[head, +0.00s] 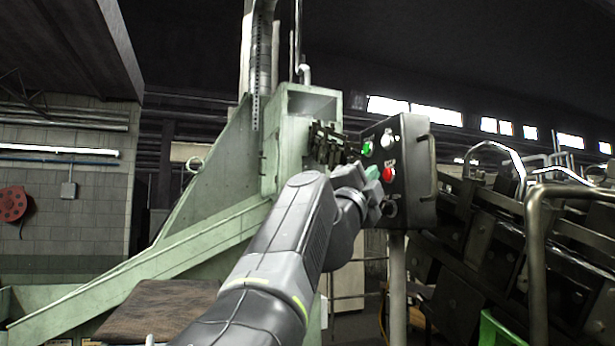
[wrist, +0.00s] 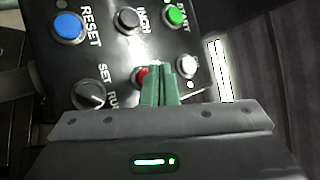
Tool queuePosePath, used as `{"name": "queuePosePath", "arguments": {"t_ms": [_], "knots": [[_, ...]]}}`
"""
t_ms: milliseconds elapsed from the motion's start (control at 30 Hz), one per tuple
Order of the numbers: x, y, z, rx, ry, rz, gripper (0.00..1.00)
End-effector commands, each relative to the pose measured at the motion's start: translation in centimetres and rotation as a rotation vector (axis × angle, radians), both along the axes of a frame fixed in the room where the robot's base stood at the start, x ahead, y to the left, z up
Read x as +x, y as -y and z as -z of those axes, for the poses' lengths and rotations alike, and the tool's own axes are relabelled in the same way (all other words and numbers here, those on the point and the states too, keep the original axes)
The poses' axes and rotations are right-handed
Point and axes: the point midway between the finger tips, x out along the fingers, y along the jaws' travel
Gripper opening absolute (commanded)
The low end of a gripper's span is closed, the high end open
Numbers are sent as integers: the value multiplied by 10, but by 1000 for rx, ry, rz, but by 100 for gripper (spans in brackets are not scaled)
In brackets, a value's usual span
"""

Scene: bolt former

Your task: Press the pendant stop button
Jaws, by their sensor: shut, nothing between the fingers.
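The pendant (head: 413,165) is a dark control box on a post, with its button face toward the left. Its red stop button (head: 388,174) sits low on that face. In the wrist view the red button (wrist: 141,76) is mostly hidden behind the green fingers, with only its left part showing. My gripper (head: 372,172) is shut and empty, with its fingertips close in front of the red button. In the wrist view the gripper (wrist: 160,68) covers the button's right side. I cannot tell whether the fingertips touch it.
Around the red button are the blue RESET button (wrist: 68,27), the black INCH button (wrist: 128,20), the green START button (wrist: 176,15), a white button (wrist: 187,62) and the SET/RUN knob (wrist: 89,94). A green machine frame (head: 215,195) stands left; metal rails (head: 538,240) stand right.

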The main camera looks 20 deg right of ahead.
Motion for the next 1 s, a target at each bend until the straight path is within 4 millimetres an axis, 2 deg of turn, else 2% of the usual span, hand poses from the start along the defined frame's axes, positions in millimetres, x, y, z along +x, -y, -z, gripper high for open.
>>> {"name": "queuePosePath", "arguments": {"t_ms": [1000], "knots": [[1,11,0,0,0,0,0]]}}
